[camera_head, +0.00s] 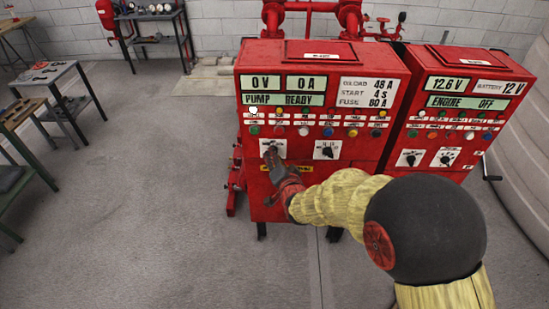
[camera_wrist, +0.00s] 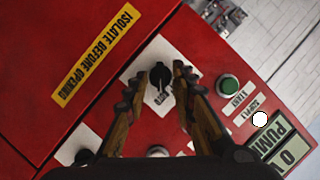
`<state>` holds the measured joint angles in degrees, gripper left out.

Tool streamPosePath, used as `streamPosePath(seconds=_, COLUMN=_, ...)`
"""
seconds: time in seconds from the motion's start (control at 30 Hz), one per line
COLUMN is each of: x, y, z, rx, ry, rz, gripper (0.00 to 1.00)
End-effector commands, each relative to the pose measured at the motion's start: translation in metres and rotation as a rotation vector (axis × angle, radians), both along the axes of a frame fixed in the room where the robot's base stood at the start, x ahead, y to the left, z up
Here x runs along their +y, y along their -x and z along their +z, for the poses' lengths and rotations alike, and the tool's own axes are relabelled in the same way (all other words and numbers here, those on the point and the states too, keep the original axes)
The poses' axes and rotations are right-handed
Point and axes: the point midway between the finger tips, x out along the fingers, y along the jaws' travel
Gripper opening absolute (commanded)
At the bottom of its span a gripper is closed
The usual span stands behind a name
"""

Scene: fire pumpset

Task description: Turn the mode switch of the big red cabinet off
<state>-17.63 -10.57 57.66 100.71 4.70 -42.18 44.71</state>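The big red cabinet (camera_head: 325,60) stands in the middle of the head view, with "0 V", "0 A" and "PUMP READY" displays. Its lower left black rotary switch, the mode switch (camera_wrist: 160,76), sits on a white plate in the wrist view; small lettering beside it seems to read "AUTO". My gripper (camera_wrist: 159,82) is at this switch, one finger on each side of the knob, with white plate showing between. I cannot tell whether either finger touches the knob.
A second black switch (camera_head: 327,150) is to the right on the same cabinet. A green button (camera_wrist: 229,86) is close to my right finger in the wrist view. A second red cabinet (camera_head: 462,100) stands at right. The floor at left is open, with work tables (camera_head: 45,75) beyond.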

Motion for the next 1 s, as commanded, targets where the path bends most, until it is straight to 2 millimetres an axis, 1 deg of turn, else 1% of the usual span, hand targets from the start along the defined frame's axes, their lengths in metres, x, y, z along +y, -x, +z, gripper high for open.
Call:
streamPosePath(seconds=0.13, x=0.0015, y=-0.0057, z=-0.0017, rx=0.000, ry=0.000, rz=0.000, gripper=0.26)
streamPosePath(seconds=0.37, x=0.0016, y=-0.0061, z=-0.0014, rx=0.000, ry=0.001, rz=0.000, gripper=0.26)
streamPosePath(seconds=0.8, x=0.0014, y=-0.0058, z=-0.0019, rx=0.001, ry=0.001, rz=0.000, gripper=0.01)
streamPosePath(seconds=0.83, x=0.0014, y=-0.0058, z=-0.0019, rx=0.001, ry=0.001, rz=0.000, gripper=0.00)
streamPosePath(seconds=1.0, x=0.0014, y=-0.0059, z=-0.0018, rx=0.000, ry=0.001, rz=0.000, gripper=0.00)
